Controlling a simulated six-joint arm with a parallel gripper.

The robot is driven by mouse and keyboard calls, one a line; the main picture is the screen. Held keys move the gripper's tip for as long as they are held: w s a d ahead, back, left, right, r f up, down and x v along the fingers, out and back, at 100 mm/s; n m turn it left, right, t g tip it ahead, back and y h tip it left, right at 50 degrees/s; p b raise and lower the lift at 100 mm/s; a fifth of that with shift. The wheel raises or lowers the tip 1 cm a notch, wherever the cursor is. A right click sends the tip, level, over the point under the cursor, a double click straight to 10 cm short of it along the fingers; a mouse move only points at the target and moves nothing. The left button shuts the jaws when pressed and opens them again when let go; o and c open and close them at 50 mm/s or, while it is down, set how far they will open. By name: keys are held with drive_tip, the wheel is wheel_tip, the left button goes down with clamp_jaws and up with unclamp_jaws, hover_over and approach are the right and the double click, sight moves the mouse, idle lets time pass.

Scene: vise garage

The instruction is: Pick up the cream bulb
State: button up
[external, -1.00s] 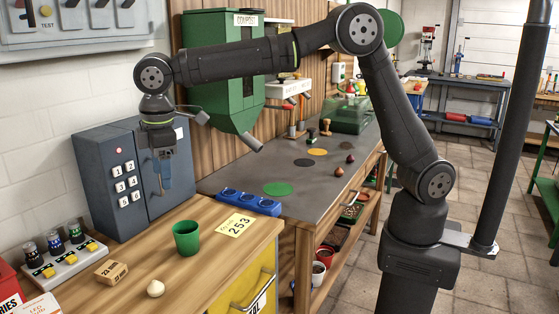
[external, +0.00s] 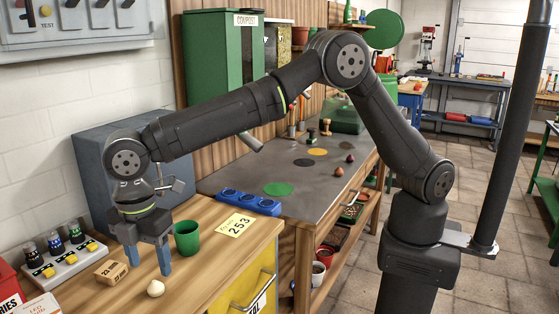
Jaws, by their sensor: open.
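The cream bulb (external: 155,288) is a small pale round thing on the wooden bench top, near its front edge. My gripper (external: 149,268) points down with its two blue fingers apart and nothing between them. The fingertips are close to the bulb, above and behind it in the picture. I cannot tell whether a finger touches it. The bulb shows whole.
A green cup (external: 187,238) stands just right of my gripper. A wooden block marked 23 (external: 111,272) lies to the left. A yellow card marked 253 (external: 236,225) lies to the right, beside a blue three-cup tray (external: 249,203). The bench's front right is clear.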

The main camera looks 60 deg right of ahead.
sight(154, 282)
drive_tip(key=shift+w+d+f, duration=0.1)
drive_tip(key=shift+w+f, duration=0.05)
drive_tip(key=shift+f, duration=0.95)
drive_tip(key=shift+w+d+f, duration=0.1)
drive_tip(key=shift+f, duration=1)
drive_tip(key=shift+w+d+f, duration=0.1)
drive_tip(key=shift+w+f, duration=0.05)
drive_tip(key=shift+f, duration=0.95)
drive_tip(key=c, duration=1.1)
drive_tip(key=shift+o, duration=0.2)
drive_tip(key=shift+r, duration=0.1)
